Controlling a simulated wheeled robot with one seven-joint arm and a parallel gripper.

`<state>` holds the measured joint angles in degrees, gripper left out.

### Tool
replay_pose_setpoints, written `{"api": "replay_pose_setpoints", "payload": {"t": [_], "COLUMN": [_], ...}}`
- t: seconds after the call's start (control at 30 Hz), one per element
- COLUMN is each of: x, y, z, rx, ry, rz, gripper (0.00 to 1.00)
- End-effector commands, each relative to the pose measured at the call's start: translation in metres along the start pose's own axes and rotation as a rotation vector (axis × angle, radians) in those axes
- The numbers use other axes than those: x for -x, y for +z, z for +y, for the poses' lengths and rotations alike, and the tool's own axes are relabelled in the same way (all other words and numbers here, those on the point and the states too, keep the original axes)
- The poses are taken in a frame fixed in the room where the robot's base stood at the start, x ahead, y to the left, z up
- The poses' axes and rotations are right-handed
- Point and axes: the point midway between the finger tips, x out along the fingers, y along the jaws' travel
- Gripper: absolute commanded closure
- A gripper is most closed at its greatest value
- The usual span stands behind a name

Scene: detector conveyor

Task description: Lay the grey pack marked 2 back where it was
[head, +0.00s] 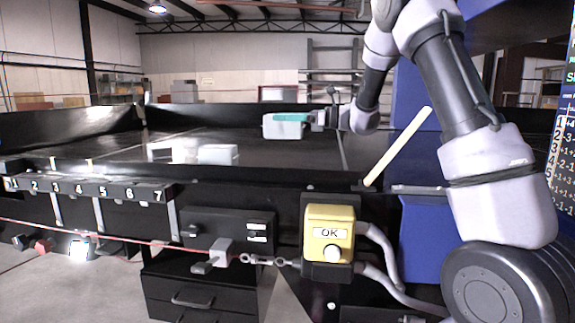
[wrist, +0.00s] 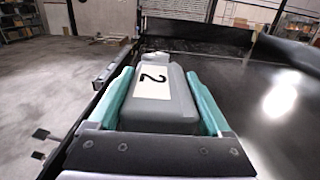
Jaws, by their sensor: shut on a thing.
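The grey pack marked 2 (wrist: 178,105) is between the teal fingers of my gripper (wrist: 163,100) in the wrist view, with its white label and black 2 facing the camera. In the head view my gripper (head: 290,118) is shut on the same pale pack (head: 283,130), over the far part of the black table (head: 110,150). I cannot tell whether the pack touches the table.
A numbered strip (head: 98,190) with marks up to 7 runs along the table's front left. A yellow OK button box (head: 329,234) and a red cord (head: 130,236) with a grey block (head: 221,251) are at the front. A pale yellow stick (head: 398,146) leans at the right.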

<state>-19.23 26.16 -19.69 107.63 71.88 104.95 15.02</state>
Motion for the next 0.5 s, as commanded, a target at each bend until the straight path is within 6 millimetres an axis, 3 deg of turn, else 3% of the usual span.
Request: {"api": "replay_pose_setpoints", "payload": {"t": [0.3, 0.5], "x": [0.000, 0.000], "y": [-0.050, -0.065], "z": [0.000, 0.000], "rx": [-0.004, -0.001], "ry": [0.000, 0.000], "rz": [0.001, 0.000], "gripper": [1.00, 1.00]}}
